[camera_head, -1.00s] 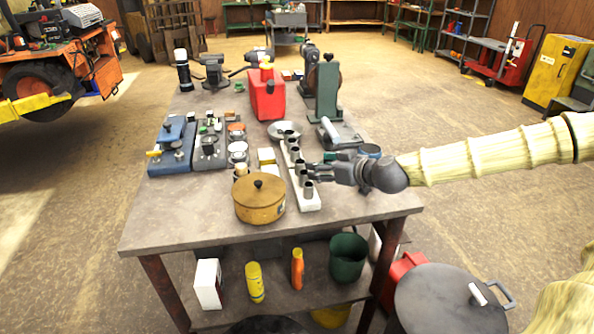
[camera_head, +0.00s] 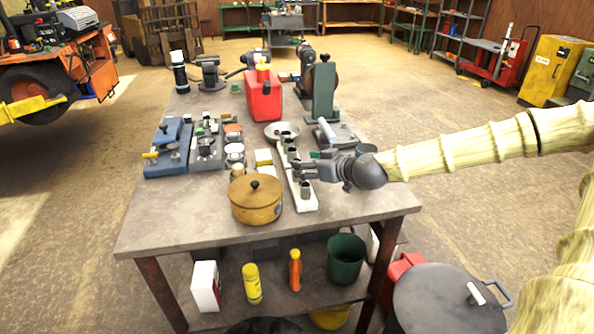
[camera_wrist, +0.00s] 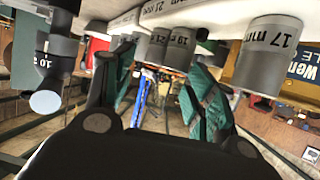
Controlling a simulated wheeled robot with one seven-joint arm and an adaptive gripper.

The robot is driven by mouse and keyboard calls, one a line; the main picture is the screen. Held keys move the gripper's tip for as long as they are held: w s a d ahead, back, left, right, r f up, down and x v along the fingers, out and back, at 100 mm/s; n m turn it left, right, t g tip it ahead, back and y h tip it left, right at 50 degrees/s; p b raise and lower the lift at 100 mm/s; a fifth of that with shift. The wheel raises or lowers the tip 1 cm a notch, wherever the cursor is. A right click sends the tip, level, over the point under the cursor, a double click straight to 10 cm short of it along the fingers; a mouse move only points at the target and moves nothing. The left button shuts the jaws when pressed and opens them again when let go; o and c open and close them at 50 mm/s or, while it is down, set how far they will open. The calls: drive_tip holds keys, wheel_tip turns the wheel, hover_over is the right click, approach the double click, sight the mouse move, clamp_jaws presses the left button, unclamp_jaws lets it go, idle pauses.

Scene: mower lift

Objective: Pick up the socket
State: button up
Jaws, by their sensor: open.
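A row of grey metal sockets stands on a white rack (camera_head: 306,207) on the workbench. The nearest socket (camera_head: 305,188) stands clear of my gripper (camera_head: 298,171). My gripper reaches in from the right, low over the rack, with its fingers at the middle sockets. In the wrist view my gripper (camera_wrist: 158,92) is open with green-padded fingers. A socket marked 19 (camera_wrist: 170,49) shows between the fingers, and I cannot tell whether they touch it. A socket marked 17 (camera_wrist: 267,55) is to the right. Part of the row is hidden by the fingers.
A red fuel can (camera_head: 264,100) and a green upright stand (camera_head: 323,92) are farther back. Blue and grey trays of parts (camera_head: 167,148) lie to the left. The bench's front left is clear.

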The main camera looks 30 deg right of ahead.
drive_tip(key=shift+w+a+f, duration=0.15)
drive_tip(key=shift+w+f, duration=0.05)
drive_tip(key=shift+w, duration=0.2)
drive_tip(key=shift+w, duration=0.1)
drive_tip(key=shift+x, duration=2.55)
drive_tip(key=c, duration=1.1)
